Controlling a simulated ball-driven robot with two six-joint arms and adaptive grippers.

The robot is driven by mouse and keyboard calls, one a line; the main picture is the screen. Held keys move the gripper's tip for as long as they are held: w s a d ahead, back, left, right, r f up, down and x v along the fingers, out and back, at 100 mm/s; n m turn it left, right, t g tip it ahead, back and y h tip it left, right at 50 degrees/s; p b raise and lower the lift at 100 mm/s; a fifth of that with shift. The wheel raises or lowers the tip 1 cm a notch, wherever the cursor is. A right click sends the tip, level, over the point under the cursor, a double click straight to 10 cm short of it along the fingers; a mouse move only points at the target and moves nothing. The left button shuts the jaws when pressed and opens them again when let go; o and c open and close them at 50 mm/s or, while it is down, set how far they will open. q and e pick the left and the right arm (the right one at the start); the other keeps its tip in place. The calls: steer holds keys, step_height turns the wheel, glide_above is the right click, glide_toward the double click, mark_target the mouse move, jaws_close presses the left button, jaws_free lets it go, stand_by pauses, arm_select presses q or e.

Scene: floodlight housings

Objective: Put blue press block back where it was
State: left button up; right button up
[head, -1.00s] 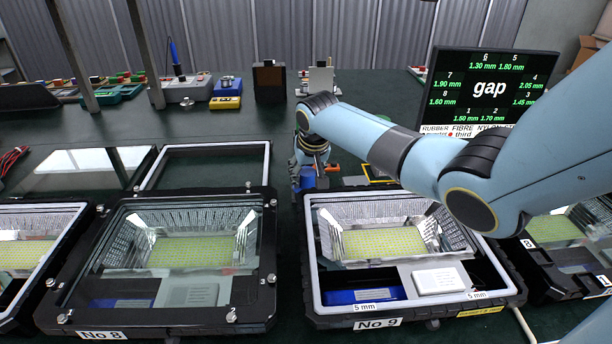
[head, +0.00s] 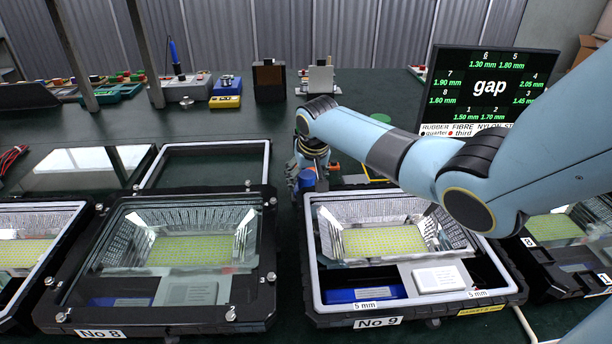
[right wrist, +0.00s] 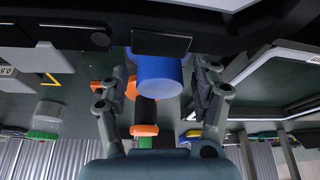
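The blue press block (right wrist: 160,78) shows in the right wrist view as a blue cylinder with a dark plate at its upper end in the picture. My right gripper (right wrist: 161,88) is open, with one finger on each side of the block and a narrow gap at both sides. In the head view the gripper (head: 308,182) is behind housing No 9, at its back left corner. The blue block (head: 307,180) is small there and partly hidden by the gripper. What lies under the block cannot be made out. My left gripper is not in view.
Open housing No 9 (head: 309,262) is just in front of the right gripper; glass-covered housing No 8 (head: 268,282) is to its left. An empty frame (head: 262,148) lies behind No 8. Orange parts (right wrist: 143,130) are close to the fingers. A gap screen (head: 489,88) stands behind my arm.

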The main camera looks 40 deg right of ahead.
steer(key=p+v, duration=0.2)
steer(key=v, duration=1.1)
steer(key=shift+w+p, duration=0.2)
steer(key=shift+p, duration=0.1)
